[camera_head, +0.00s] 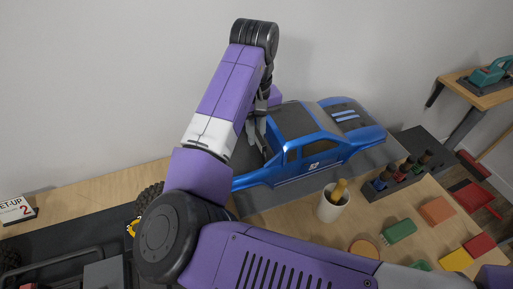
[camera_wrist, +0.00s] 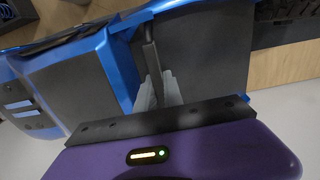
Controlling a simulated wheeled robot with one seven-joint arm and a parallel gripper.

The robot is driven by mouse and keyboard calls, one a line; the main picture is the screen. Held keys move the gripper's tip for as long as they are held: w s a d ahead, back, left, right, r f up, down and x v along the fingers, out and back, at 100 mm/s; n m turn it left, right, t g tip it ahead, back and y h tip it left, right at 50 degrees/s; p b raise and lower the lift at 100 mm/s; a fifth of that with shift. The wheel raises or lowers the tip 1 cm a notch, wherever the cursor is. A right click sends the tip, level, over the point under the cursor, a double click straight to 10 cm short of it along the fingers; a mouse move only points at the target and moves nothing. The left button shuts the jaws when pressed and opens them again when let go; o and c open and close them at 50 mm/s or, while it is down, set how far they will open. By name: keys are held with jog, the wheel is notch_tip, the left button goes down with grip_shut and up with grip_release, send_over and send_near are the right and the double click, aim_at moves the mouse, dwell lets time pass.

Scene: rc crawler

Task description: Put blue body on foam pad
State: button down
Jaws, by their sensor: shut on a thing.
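The blue body (camera_head: 318,146) is a truck shell with dark windows and a black roof panel. It is over the dark grey foam pad (camera_head: 372,162) in the head view. I cannot tell whether it rests on the pad or hangs just above it. My gripper (camera_head: 262,138) is shut on the body's rear part, behind the cab. In the wrist view the fingers (camera_wrist: 153,72) reach down at the body's blue edge (camera_wrist: 116,70). My arm hides part of the body's rear end in the head view.
A white cup (camera_head: 332,206) with a yellow-handled tool stands in front of the body. A dark rack (camera_head: 402,178) holds small bottles to its right. Several coloured blocks (camera_head: 437,210) lie at the front right. A black chassis (camera_head: 75,262) is at the left; a wall stands behind.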

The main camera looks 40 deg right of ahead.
aim_at(256, 146)
jog(key=shift+f, duration=2.7)
jog(key=c, duration=1.5)
grip_release()
jog(key=shift+f, duration=0.15)
notch_tip(256, 146, up, 12)
jog(key=shift+r, duration=0.15)
